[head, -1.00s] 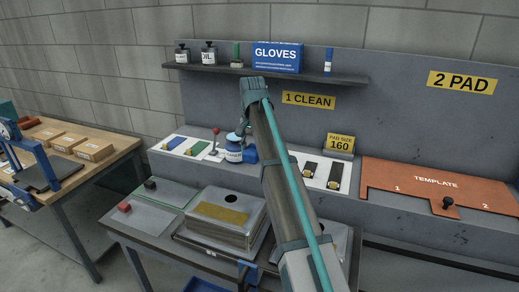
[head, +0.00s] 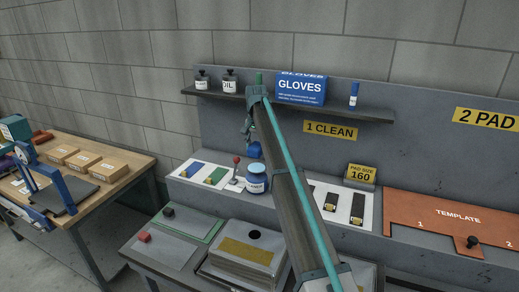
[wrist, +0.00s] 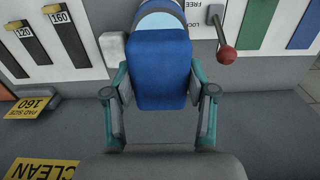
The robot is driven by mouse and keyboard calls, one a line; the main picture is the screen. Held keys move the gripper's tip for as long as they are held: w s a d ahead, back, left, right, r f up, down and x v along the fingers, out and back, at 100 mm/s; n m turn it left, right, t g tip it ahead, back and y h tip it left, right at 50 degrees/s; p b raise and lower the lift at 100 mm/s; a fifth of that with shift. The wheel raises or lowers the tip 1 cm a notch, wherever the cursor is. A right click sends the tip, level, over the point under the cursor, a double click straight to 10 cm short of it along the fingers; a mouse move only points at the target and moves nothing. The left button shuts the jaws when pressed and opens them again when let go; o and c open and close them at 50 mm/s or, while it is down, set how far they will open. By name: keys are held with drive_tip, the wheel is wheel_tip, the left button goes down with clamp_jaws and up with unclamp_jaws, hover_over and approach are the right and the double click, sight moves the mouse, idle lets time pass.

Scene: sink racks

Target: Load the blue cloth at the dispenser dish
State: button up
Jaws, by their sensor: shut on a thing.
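The blue cloth (wrist: 160,75) is a folded pad held between the two teal fingers of my gripper (wrist: 160,88) in the wrist view. In the head view the cloth (head: 254,150) hangs just above the dispenser (head: 257,181), a white and blue jar on the bench ledge. My gripper (head: 249,128) is shut on the cloth, partly hidden behind my arm. In the wrist view the dispenser's round top (wrist: 170,18) shows beyond the cloth, which covers most of it; I cannot tell whether they touch.
A red-knobbed lever (wrist: 224,52) stands beside the dispenser. The shelf (head: 345,110) with gloves and bottles is above. Bare grey ledge (wrist: 260,100) shows near the fingers.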

sight(257, 168)
drive_tip(key=shift+f+b, duration=1.1)
drive_tip(key=shift+f, duration=1.7)
drive_tip(key=shift+s+f, duration=0.1)
drive_tip(key=shift+f, duration=1.05)
idle(0.9)
drive_tip(key=shift+r, duration=0.1)
drive_tip(key=shift+r+p, duration=1.35)
drive_tip(key=shift+r, duration=2.1)
